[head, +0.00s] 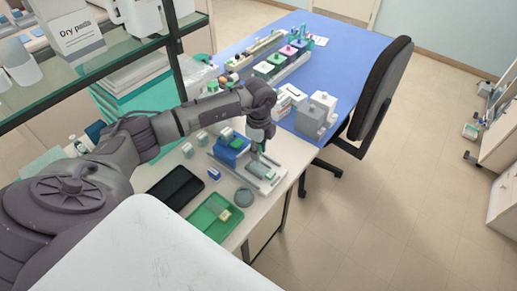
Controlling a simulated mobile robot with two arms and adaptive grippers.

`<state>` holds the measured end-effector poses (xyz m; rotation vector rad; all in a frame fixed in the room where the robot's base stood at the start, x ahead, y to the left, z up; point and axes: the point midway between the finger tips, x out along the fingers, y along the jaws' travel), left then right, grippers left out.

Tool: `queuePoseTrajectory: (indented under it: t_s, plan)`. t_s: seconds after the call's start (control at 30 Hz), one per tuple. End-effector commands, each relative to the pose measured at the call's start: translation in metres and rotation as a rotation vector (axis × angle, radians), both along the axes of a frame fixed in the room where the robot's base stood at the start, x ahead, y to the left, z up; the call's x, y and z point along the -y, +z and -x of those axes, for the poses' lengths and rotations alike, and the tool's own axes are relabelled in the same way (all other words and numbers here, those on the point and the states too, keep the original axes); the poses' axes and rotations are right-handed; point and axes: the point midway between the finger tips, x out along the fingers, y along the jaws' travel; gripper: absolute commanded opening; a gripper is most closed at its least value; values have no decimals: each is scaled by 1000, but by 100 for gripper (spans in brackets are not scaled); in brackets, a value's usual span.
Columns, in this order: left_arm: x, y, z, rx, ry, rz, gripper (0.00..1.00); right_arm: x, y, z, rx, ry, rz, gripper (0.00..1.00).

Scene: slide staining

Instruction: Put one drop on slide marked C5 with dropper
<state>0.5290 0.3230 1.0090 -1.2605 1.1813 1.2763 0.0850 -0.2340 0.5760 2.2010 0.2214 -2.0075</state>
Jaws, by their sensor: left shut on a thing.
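My left gripper (257,146) is over the right part of the white bench, fingers pointing down. It is shut on a small thin thing, apparently the dropper, mostly hidden by the fingers. Below it is a pale tray (268,187) with a grey, slide-like plate on it. The gripper's tip is above or near the back of this tray; I cannot tell if it touches. A mark C5 is too small to read on anything here. My right gripper is not in view.
A blue box (230,156) stands just left of the gripper. Grey blocks (312,119) stand behind right. A glass shelf (92,66) overhangs the left.

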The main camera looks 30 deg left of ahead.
Motion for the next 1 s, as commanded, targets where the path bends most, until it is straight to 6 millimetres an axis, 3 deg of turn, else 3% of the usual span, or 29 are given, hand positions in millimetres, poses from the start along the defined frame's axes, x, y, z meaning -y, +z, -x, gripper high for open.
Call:
queuePoseTrajectory:
  t_s: [1.0]
  plan:
    - [0,-9,0,0,0,0,15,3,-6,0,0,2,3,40]
